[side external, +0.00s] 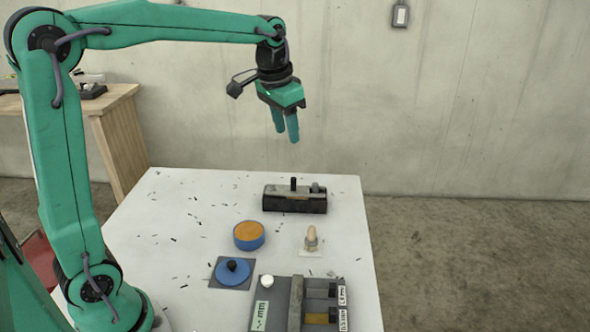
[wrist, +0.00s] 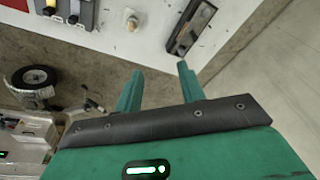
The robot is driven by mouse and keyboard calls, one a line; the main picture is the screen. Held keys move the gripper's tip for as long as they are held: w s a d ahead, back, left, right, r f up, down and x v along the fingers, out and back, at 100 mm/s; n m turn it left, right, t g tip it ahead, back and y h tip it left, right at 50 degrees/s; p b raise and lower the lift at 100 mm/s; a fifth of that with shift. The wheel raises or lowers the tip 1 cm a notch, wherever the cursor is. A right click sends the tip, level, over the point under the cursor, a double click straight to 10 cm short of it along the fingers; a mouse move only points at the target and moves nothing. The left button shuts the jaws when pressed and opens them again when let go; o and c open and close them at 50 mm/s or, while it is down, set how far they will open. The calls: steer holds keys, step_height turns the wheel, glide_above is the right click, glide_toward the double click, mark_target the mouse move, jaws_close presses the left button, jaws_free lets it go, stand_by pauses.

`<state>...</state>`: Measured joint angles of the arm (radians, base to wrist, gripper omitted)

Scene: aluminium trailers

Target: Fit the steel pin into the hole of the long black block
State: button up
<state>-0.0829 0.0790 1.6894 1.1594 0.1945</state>
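The long black block (side external: 295,205) lies near the far edge of the white table, with a greyish top. A dark upright peg stands near its middle and a short grey cylinder sits at its right end. I cannot tell whether either is the steel pin. The block also shows at the top of the wrist view (wrist: 181,45), where its hole is too small to make out. My gripper (side external: 287,135) hangs well above the table, above the block in the side view, touching nothing.
A blue tub with orange content (side external: 249,243), a blue lid with a black knob (side external: 222,275) and a wooden-topped piece (side external: 311,233) stand nearer. A grey slotted tray (side external: 280,290) is at the front. Dark shavings litter the table's left side. A concrete wall rises behind.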

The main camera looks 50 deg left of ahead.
steer(key=s+d+f+t, duration=0.1)
steer(key=s+f, duration=0.1)
steer(key=s, duration=0.8)
steer(key=s+d+f+n+t, duration=0.1)
steer(key=s+d+f+t, duration=0.1)
steer(key=s, duration=0.9)
steer(key=shift+d+f, duration=0.15)
steer(key=shift+d, duration=0.15)
